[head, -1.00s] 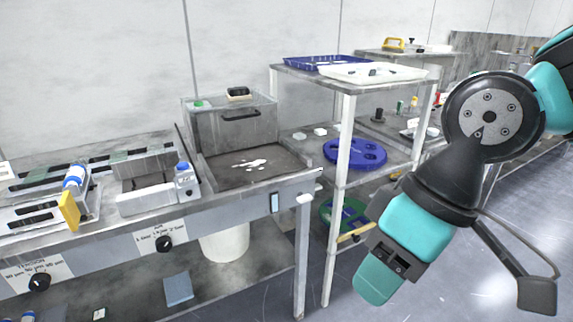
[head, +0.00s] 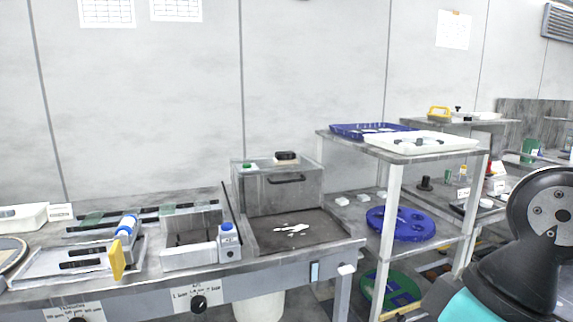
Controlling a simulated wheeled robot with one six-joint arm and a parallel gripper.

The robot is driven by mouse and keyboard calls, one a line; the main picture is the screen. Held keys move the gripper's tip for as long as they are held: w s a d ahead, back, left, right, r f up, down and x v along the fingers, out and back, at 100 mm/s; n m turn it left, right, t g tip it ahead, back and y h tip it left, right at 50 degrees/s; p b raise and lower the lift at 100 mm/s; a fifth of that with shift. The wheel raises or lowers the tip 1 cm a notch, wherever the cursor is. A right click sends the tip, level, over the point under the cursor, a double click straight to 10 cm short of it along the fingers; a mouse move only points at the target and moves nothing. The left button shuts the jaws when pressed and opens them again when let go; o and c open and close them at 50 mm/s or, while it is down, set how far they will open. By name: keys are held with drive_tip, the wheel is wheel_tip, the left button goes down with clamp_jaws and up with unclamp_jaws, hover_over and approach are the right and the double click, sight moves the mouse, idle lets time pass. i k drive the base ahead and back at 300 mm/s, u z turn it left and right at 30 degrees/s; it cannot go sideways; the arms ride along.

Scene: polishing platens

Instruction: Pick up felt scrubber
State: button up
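I cannot tell for sure which object is the felt scrubber. A small dark block with a pale lower edge (head: 286,156) lies on top of the grey box at the back of the bench. A yellow-handled tool (head: 438,113) lies on the far high shelf at the right. Both are too small to make out any felt. Part of my arm shows at the lower right, well apart from both. My gripper is not in view.
The grey box (head: 280,196) stands behind a dark tray with white splashes (head: 270,240). A shelf rack (head: 389,215) to the right holds a blue tray, a white tray (head: 440,145) and a blue disc (head: 400,223). A white bottle (head: 229,243) stands left of the dark tray.

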sight(284, 158)
drive_tip(key=u, duration=0.35)
drive_tip(key=i, duration=1.85)
drive_tip(key=u, duration=0.25)
